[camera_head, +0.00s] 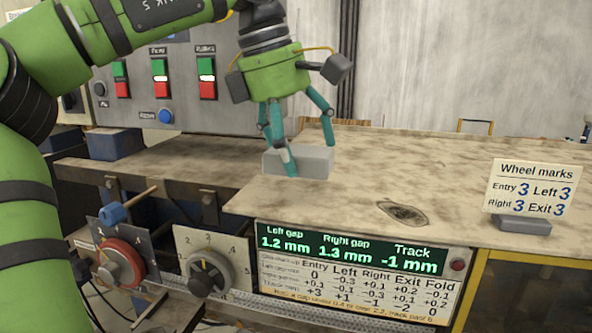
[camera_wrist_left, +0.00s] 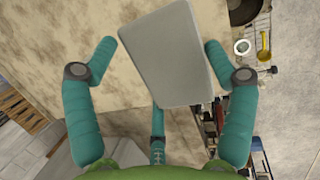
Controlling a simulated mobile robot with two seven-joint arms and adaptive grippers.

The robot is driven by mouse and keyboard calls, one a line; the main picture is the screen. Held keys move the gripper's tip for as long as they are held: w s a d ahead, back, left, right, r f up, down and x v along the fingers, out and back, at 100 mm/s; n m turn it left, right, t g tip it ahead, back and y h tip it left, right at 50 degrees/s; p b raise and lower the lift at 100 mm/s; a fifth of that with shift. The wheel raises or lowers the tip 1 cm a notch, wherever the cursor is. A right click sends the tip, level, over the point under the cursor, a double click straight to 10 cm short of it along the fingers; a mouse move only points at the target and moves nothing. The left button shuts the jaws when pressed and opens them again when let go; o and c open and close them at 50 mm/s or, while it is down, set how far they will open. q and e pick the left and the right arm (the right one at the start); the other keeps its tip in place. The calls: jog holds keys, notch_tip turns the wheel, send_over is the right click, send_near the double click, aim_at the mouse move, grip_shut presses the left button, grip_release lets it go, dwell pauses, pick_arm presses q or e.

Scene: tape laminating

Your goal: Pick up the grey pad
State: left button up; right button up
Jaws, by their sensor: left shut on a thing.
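The grey pad (camera_head: 315,163) is a plain light-grey block near the left edge of the worn bench top. My left gripper (camera_head: 308,156) reaches down over it from above and is shut on it. One teal finger lies across the pad's near face, and another goes down behind its right end. In the left wrist view the pad (camera_wrist_left: 166,52) sits slightly tilted between the teal fingers of the gripper (camera_wrist_left: 160,70). I cannot tell whether the pad touches the bench or is just clear of it. My right gripper is not in view.
The bench top (camera_head: 450,205) is mostly clear, with a dark knot mark (camera_head: 403,213). A wheel-marks card (camera_head: 530,186) stands at the right. A gap display (camera_head: 350,249), dials (camera_head: 205,272) and a blue-headed lever (camera_head: 112,213) are in front. A button panel (camera_head: 160,85) stands behind.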

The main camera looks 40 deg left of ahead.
aim_at(330, 157)
pick_arm(q)
jog(key=d+r, duration=0.1)
jog(key=d, duration=0.1)
jog(key=d+r, duration=0.1)
jog(key=d, duration=0.1)
jog(key=d+r+b, duration=0.1)
jog(key=d+r, duration=0.1)
jog(key=d+r+p, duration=0.1)
jog(key=d+r, duration=0.2)
jog(key=d, duration=0.2)
jog(key=shift+s+d+r+p, duration=0.2)
jog(key=shift+d+p, duration=0.1)
jog(key=shift+d, duration=0.15)
jog(key=shift+o, duration=0.2)
